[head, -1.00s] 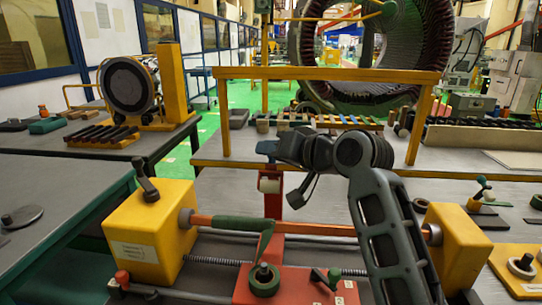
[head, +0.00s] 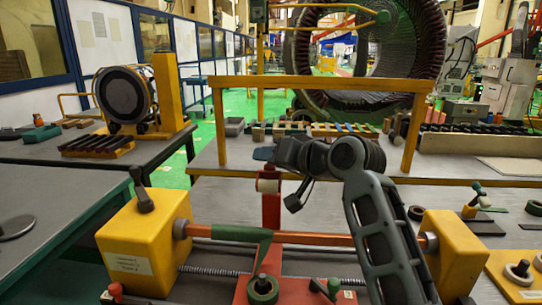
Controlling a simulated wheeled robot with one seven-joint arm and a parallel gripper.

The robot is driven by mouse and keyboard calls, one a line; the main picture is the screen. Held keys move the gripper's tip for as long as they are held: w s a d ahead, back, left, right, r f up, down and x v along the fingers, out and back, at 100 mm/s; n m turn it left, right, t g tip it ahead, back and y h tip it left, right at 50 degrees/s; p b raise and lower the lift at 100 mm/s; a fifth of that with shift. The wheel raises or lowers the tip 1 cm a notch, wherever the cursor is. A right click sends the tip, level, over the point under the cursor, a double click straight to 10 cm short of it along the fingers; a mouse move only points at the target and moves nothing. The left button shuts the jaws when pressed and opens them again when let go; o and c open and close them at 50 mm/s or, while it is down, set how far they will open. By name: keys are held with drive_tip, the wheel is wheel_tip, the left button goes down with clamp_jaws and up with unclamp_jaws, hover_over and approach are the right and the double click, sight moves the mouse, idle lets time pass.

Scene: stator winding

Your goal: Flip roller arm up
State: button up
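A red upright arm (head: 271,213) with a pale roller (head: 269,186) near its top stands behind the orange horizontal bar (head: 312,239) of the winding fixture. I take this to be the roller arm; its lower end is partly hidden by the bar and the green piece on it. My gripper (head: 263,154) is at the end of my dark arm, just above the roller in the picture. Its dark tip points left. Whether it touches the roller arm cannot be told, and its fingers are too small and edge-on to read.
Yellow end blocks (head: 138,240) and (head: 455,250) carry the bar and a threaded rod. A red carriage (head: 310,291) with a green roller (head: 263,289) sits in front. A yellow frame (head: 320,84) spans the bench behind. A large stator ring stands further back.

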drive_tip(key=shift+o, duration=1.3)
drive_tip(key=shift+r, duration=0.15)
drive_tip(key=b+v, duration=0.1)
drive_tip(key=v, duration=0.6)
drive_tip(key=shift+s+d, duration=0.3)
